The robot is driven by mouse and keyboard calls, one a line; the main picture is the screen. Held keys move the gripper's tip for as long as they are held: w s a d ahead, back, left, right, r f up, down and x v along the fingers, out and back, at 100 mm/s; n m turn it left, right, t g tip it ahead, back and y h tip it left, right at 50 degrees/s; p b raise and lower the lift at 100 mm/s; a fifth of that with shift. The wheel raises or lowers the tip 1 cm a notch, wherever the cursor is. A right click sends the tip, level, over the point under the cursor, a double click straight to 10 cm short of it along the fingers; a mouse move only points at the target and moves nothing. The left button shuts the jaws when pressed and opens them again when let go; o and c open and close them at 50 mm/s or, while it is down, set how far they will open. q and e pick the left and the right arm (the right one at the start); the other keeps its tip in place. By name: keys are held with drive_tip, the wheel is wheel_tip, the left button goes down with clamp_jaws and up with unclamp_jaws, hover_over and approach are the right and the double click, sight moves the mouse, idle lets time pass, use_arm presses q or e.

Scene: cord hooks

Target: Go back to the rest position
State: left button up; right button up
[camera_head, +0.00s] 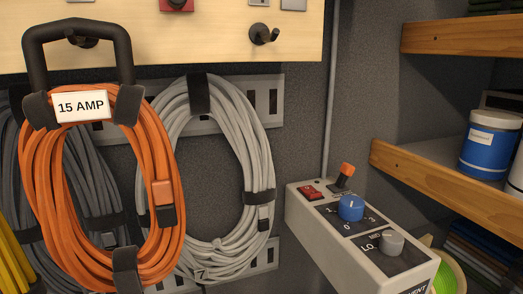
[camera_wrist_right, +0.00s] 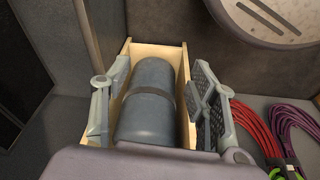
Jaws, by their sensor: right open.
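My right gripper (camera_wrist_right: 160,82) shows in the right wrist view with its two fingers well apart. Nothing is seen held between them. Behind the gap, a dark grey rolled or cylindrical thing (camera_wrist_right: 147,105) with a strap lies in a pale wooden box (camera_wrist_right: 178,62). I cannot tell the distance, and no contact is visible. In the head view, an orange cord coil (camera_head: 160,235) with a 15 AMP label hangs by a black handle (camera_head: 122,45) from a hook. A light grey coil (camera_head: 262,150) hangs to its right. Neither gripper shows in the head view.
An empty black hook (camera_head: 264,35) is on the pale board. A control box (camera_head: 365,240) with knobs and a lever juts out at lower right. Wooden-edged shelves (camera_head: 440,178) hold a blue can (camera_head: 490,145). Red (camera_wrist_right: 258,130) and purple (camera_wrist_right: 292,122) cords lie right of my right gripper.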

drive_tip(key=s+d+f+g, duration=0.1)
drive_tip(key=s+d+f, duration=0.2)
drive_tip(key=s+f, duration=1.3)
drive_tip(key=shift+s+f+p, duration=0.3)
drive_tip(key=shift+s+p, duration=0.05)
drive_tip(key=shift+s, duration=0.35)
